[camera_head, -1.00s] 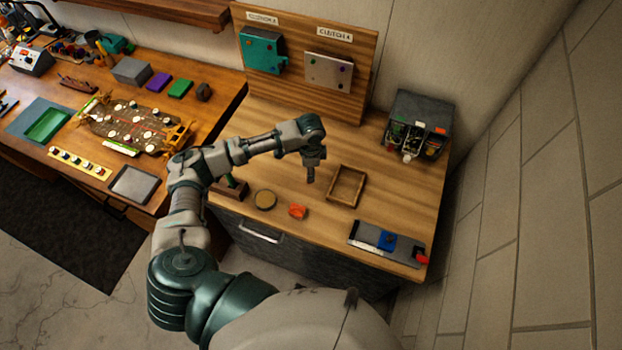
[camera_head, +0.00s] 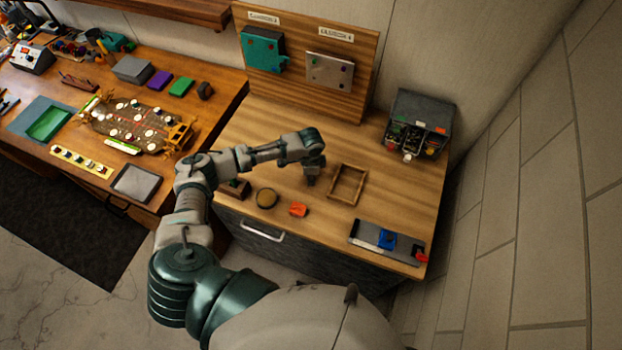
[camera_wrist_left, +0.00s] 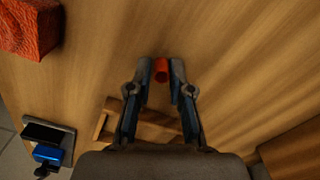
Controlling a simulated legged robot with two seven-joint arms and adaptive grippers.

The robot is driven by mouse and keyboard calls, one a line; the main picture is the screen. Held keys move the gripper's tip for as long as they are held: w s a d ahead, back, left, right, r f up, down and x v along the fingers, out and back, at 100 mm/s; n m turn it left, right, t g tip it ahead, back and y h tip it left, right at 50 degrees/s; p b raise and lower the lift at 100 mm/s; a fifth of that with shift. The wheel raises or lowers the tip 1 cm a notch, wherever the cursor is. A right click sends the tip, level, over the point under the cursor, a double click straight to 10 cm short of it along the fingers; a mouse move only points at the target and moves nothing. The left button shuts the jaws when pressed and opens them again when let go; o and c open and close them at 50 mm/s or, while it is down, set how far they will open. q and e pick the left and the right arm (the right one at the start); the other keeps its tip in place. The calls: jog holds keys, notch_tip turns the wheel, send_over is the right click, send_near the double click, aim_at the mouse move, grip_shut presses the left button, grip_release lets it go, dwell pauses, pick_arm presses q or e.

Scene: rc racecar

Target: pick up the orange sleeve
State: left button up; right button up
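The orange sleeve (camera_wrist_left: 160,70) is a small red-orange cylinder in the left wrist view. It stands between the two fingertips of my left gripper (camera_wrist_left: 160,80), with what look like thin gaps at its sides. In the head view my left gripper (camera_head: 311,180) points down, low over the wooden worktop, left of the small wooden frame tray (camera_head: 335,197). I cannot make out the sleeve there, as the gripper hides it. My right gripper is in neither view.
A bright orange-red block (camera_head: 298,209) lies in front of the gripper; it also shows in the left wrist view (camera_wrist_left: 28,25). A grey plate with blue and red parts (camera_head: 388,241) lies front right. A parts bin (camera_head: 418,125) stands behind right.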

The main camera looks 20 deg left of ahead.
pick_arm(q)
jog(key=shift+c, duration=0.5)
jog(key=shift+a, duration=0.25)
